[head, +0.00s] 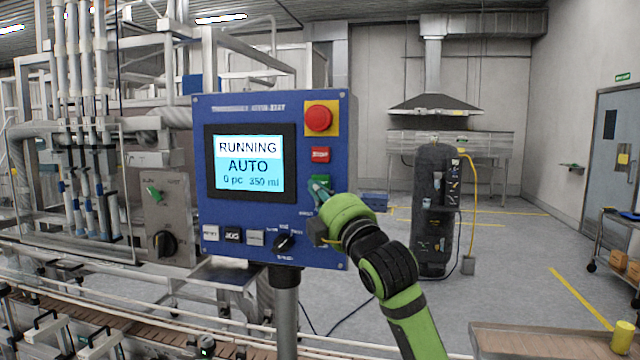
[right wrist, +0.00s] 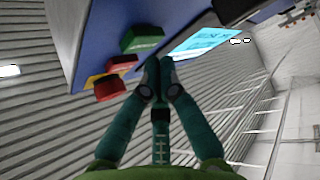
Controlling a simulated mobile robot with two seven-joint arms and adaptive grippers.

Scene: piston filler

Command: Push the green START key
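The green START key (head: 322,180) is on the right side of the blue control panel (head: 240,105), below a red key (head: 320,155). It also shows in the right wrist view (right wrist: 142,38), standing out from the panel. My right gripper (head: 317,189) is at the panel's right side, its fingertips over the lower left part of the green key. In the right wrist view its fingers (right wrist: 159,68) are shut together and empty, with the tips beside the green key; I cannot tell whether they touch it. The panel screen (head: 250,163) reads RUNNING, AUTO, 0 pc, 350 ml. My left gripper is not in view.
A red emergency-stop button (head: 318,118) on a yellow plate is above the red key. A conveyor (head: 160,320) runs below. The floor to the right is mostly open.

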